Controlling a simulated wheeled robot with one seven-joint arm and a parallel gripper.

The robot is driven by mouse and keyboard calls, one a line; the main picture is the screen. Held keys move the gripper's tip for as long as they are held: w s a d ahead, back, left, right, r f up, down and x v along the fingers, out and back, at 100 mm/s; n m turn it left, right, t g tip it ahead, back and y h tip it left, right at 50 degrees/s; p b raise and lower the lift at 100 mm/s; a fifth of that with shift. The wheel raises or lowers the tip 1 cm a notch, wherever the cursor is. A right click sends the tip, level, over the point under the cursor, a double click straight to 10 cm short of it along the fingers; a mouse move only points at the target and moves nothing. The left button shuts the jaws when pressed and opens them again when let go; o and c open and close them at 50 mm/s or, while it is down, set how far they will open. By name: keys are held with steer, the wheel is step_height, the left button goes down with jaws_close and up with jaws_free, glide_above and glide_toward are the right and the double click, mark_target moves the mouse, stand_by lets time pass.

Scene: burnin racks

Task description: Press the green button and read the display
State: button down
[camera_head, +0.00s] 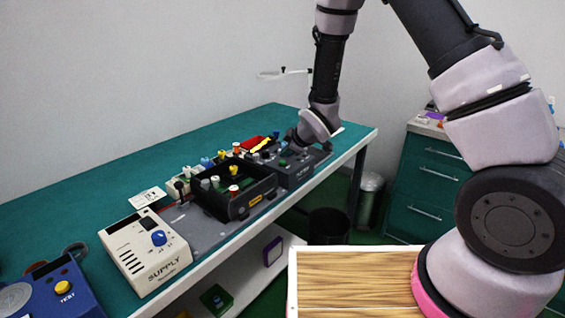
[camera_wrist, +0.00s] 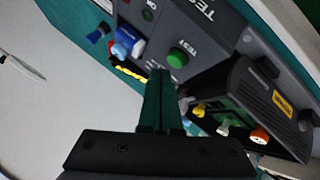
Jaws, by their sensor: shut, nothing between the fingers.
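In the wrist view, a round green button (camera_wrist: 177,58) labelled TEST sits on a dark grey tester box (camera_wrist: 205,45). My gripper (camera_wrist: 160,74) is shut and empty, its fingertips just below and left of the button in the picture; I cannot tell whether they touch the box. A small green lamp (camera_wrist: 148,14) marked OK is near the top. In the head view, the tester box (camera_head: 296,176) stands at the bench's far end beneath my wrist, and the green button (camera_head: 283,162) shows small. No readable display shows on the tester box in either view.
A black bin of parts (camera_head: 236,207) stands beside the tester box. A beige SUPPLY box (camera_head: 146,250) and a blue box with a yellow TEST button (camera_head: 62,288) are nearer on the green bench (camera_head: 90,185). Coloured parts lie behind the bin.

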mark_target(285, 166)
steer(key=shift+f, duration=0.1)
steer(key=shift+f, duration=0.3)
steer(key=shift+f, duration=0.45)
stand_by(0.7)
steer(key=shift+r, duration=0.85)
steer(key=shift+r, duration=0.1)
step_height(285, 166, up, 5)
steer(key=shift+f, duration=0.1)
stand_by(0.5)
stand_by(0.4)
